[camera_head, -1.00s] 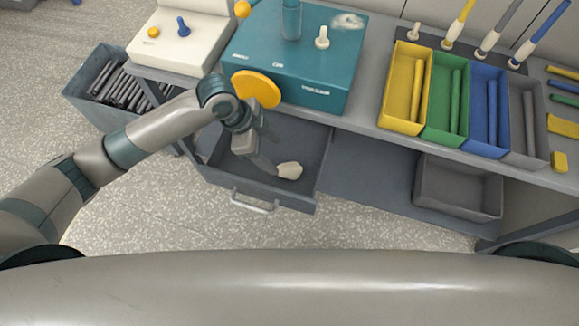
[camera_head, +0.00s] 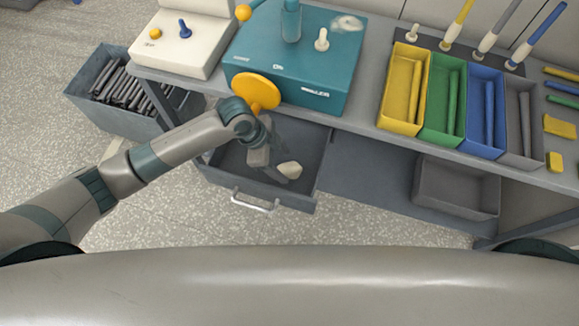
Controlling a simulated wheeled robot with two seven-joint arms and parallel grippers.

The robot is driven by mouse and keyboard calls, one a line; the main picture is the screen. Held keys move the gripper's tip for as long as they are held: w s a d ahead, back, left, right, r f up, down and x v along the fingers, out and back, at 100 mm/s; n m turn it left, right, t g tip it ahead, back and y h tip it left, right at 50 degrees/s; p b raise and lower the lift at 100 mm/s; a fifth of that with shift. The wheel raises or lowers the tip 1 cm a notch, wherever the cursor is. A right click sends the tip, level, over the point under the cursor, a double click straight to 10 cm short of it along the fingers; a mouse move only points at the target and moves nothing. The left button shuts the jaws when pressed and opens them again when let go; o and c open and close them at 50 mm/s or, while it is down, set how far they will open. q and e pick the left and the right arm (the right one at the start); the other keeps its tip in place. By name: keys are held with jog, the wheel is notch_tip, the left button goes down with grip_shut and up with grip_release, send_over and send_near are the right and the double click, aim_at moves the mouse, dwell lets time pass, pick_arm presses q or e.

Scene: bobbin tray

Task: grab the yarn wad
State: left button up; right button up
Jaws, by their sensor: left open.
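A cream lump (camera_head: 290,170) lies in the open grey drawer (camera_head: 232,183) under the bench. A pale, fluffy tuft (camera_head: 347,23) lies on top of the teal box (camera_head: 300,75). I cannot tell for sure which of the two is the yarn wad. My left gripper (camera_head: 268,156) is open and empty, pointing down over the drawer, just left of the cream lump and apart from it. Its fingers are partly hidden by the wrist. My right gripper is out of view.
An orange disc (camera_head: 256,90) on the teal box's front is close to my left wrist. A bin of dark rods (camera_head: 97,77) stands left. Coloured trays (camera_head: 403,90) line the bench, and an empty grey bin (camera_head: 456,188) sits on the lower shelf.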

aim_at(289, 170)
pick_arm(q)
jog(key=shift+x, duration=1.45)
jog(key=shift+c, duration=0.4)
jog(key=c, duration=1.1)
